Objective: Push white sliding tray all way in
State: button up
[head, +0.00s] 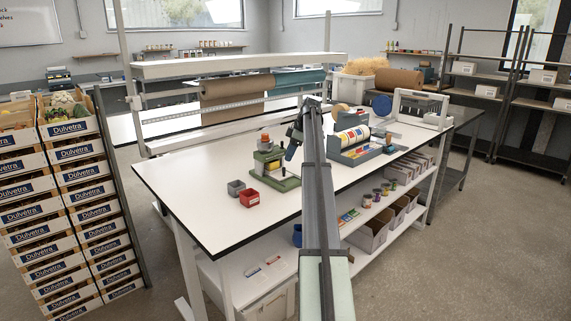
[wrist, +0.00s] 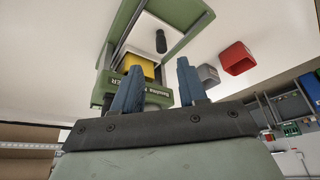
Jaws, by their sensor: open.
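A green press-like device (head: 276,170) with a yellow part stands on the white bench, left of my arm in the head view. In the wrist view its green frame (wrist: 190,18) fills the top, with a yellow block (wrist: 140,65) inside. A white tray-like panel (wrist: 140,36) lies between the green sides, with a dark knob (wrist: 161,41) in front of it or on it. How far the tray sticks out is unclear. My gripper (wrist: 159,68) has its blue fingers apart and empty, near the device. In the head view my gripper (head: 293,143) is partly hidden by my arm.
A red bin (head: 249,198) and a grey bin (head: 236,187) sit left of the device on the bench (head: 190,190). A grey rack with colourful labels (head: 355,145) stands to the right. A brown paper roll (head: 237,90) hangs behind. The bench's left part is clear.

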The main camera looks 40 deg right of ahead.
jog(key=v, duration=0.6)
jog(key=shift+r, duration=0.25)
dwell(0.3)
